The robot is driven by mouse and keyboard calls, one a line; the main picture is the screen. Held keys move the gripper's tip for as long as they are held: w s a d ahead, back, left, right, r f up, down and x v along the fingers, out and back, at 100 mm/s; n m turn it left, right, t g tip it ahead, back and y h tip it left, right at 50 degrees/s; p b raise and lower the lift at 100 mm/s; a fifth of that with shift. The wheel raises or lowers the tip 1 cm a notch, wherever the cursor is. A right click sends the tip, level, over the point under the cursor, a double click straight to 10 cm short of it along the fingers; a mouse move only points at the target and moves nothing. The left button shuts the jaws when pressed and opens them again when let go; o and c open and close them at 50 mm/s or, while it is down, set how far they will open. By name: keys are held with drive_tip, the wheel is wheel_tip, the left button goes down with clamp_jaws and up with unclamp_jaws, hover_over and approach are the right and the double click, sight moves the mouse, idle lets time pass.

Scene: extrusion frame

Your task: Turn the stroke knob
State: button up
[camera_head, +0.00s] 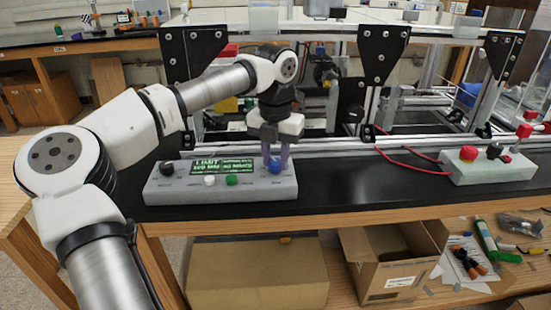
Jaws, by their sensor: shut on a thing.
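A grey control box (170,190) stands on the black bench top, with a small display (222,167) showing green and white text. A black knob (167,168) is at its left end, and a blue knob (275,166) is at its right end. The labels are too small to read, so I cannot tell which knob is marked stroke. My gripper (275,158) points down over the right end of the box. Its purple fingers are on either side of the blue knob and shut on it, hiding part of it.
A white button (209,180) and a green button (232,180) sit on the box front. An aluminium extrusion frame (340,146) stands behind. Another box with a red button (468,153) is at right, with red cables (405,160) nearby. Cardboard boxes (257,278) are below.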

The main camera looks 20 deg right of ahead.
sight(275, 161)
drive_tip(key=n, duration=0.3)
drive_tip(key=shift+n+b, duration=0.75)
drive_tip(key=shift+n, duration=1.65)
drive_tip(key=o, duration=1)
drive_tip(key=shift+r, duration=0.1)
wheel_tip(275, 161, up, 14)
drive_tip(key=shift+f, duration=0.15)
